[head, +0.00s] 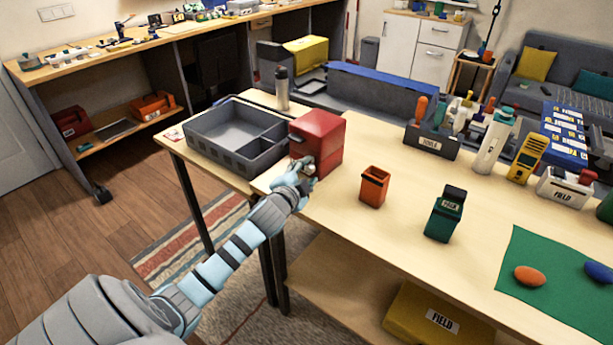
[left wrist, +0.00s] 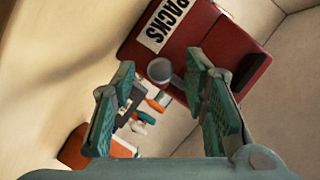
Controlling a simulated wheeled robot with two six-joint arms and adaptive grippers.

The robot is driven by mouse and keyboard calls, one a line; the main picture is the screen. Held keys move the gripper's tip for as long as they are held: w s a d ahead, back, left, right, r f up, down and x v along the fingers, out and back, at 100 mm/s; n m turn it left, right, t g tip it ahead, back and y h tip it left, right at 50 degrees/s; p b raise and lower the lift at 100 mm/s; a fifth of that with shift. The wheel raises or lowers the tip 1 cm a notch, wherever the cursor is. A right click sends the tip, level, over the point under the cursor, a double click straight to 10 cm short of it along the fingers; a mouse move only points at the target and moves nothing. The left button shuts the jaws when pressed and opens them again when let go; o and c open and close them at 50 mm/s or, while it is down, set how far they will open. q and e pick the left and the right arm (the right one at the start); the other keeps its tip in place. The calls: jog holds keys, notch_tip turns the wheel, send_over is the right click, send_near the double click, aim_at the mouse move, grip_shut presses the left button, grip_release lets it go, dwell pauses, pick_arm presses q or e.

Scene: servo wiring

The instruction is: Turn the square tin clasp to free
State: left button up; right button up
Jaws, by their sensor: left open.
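The square tin (head: 318,135) is a red box on the table, at the middle of the head view. In the left wrist view the red tin (left wrist: 205,45) carries a white label reading PACKS. A round grey clasp (left wrist: 159,70) sits on its face, beside the seam between lid and body. My left gripper (head: 304,168) is at the tin's front face. In the left wrist view its two teal fingers are open, with the clasp showing in the gap between their tips. I cannot tell whether either finger touches it. My right gripper is not in view.
A grey divided tray (head: 238,165) stands left of the tin. An orange bin (head: 374,188) and a dark green bin (head: 444,218) stand to the right. A tool holder (head: 430,143) is farther back. The table between the bins and green mat (head: 560,290) is clear.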

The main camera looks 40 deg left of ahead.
pick_arm(q)
jog(key=shift+w+a, duration=0.1)
jog(key=shift+w, duration=0.05)
grip_shut()
